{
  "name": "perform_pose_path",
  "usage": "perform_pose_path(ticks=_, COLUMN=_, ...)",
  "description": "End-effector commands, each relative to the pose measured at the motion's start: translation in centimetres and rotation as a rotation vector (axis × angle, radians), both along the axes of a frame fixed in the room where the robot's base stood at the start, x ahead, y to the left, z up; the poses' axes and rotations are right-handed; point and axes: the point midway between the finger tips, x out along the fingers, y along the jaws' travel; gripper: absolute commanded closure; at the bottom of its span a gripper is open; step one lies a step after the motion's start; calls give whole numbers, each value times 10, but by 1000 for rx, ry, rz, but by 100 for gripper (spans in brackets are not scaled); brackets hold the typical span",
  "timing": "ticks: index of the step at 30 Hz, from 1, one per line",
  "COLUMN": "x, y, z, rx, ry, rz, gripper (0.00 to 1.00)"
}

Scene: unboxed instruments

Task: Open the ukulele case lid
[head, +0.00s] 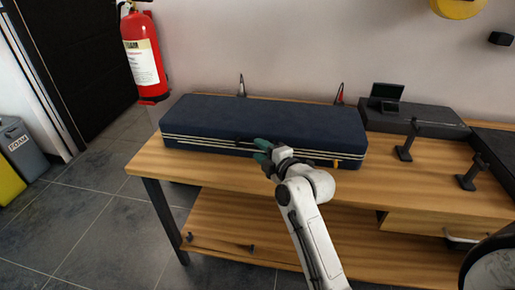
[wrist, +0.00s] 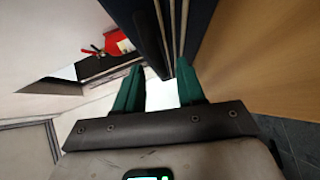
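The ukulele case (head: 265,122) is a long dark blue box with pale trim lines along its front edge. It lies closed on the wooden workbench, and a small orange tab shows near its front right corner. My gripper (head: 262,150) is at the middle of the case's front side. In the wrist view, my gripper (wrist: 160,85) has its two green fingers apart with a bright gap between them. The case's edge and trim (wrist: 172,35) show just beyond the fingertips. I cannot tell whether the fingers touch the case.
The workbench (head: 400,185) has a lower shelf and a drawer at the right. A dark case with a small device (head: 386,92) and black stands (head: 407,142) are to the right. A red fire extinguisher (head: 143,55) hangs at the left. The benchtop right of the case's front is partly clear.

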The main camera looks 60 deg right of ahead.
Motion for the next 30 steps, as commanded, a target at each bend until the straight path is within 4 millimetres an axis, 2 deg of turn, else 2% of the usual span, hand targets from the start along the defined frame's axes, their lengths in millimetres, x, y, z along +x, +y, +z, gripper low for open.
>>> perform_pose_path(ticks=6, x=16, y=-8, z=-3, rx=1, ry=1, rz=-1, gripper=61)
perform_pose_path(ticks=16, x=19, y=-8, z=-4, rx=1, ry=0, rz=0, gripper=62)
perform_pose_path(ticks=27, x=18, y=-8, z=-4, rx=2, ry=1, rz=0, gripper=97)
perform_pose_path(ticks=30, x=18, y=-8, z=-4, rx=2, ry=1, rz=0, gripper=100)
